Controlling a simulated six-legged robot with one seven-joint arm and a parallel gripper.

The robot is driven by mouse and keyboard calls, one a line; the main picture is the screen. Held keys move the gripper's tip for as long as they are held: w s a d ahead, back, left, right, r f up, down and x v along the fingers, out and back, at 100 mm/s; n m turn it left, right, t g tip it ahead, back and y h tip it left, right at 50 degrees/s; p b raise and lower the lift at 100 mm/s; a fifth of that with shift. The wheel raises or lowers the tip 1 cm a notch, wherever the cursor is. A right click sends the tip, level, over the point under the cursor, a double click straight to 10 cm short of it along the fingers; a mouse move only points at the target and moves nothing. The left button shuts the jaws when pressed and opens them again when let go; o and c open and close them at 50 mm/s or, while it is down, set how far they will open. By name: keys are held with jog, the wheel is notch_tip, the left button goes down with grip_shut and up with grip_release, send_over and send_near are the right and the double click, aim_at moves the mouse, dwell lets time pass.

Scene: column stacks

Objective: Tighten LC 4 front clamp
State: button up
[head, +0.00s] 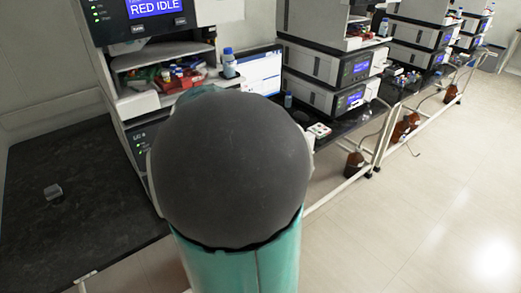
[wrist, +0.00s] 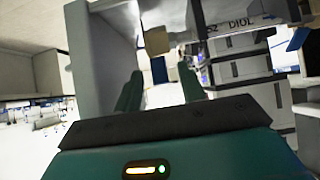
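In the head view my own arm's dark round joint and teal link cover the middle. They hide my gripper and much of the nearest instrument stack. That stack's top module (head: 155,10) shows a blue "RED IDLE" screen, and its lower module (head: 143,140) has a label too small to read. In the wrist view my gripper (wrist: 160,75) is open, its two green fingers apart with nothing seen held. A tan block (wrist: 158,41) shows just beyond the fingertips. A panel lettered roughly "S2 DIOL" (wrist: 235,23) is at upper right. I cannot tell which part is the clamp.
A blue-capped bottle (head: 229,63) stands on the near stack's shelf. A lit laptop (head: 261,72) and more stacks (head: 335,70) follow to the right. The floor (head: 430,210) at right is clear.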

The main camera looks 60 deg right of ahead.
jog(key=v, duration=1.3)
jog(key=shift+a, duration=0.2)
jog(key=shift+w+r, duration=0.1)
jog(key=shift+r, duration=0.05)
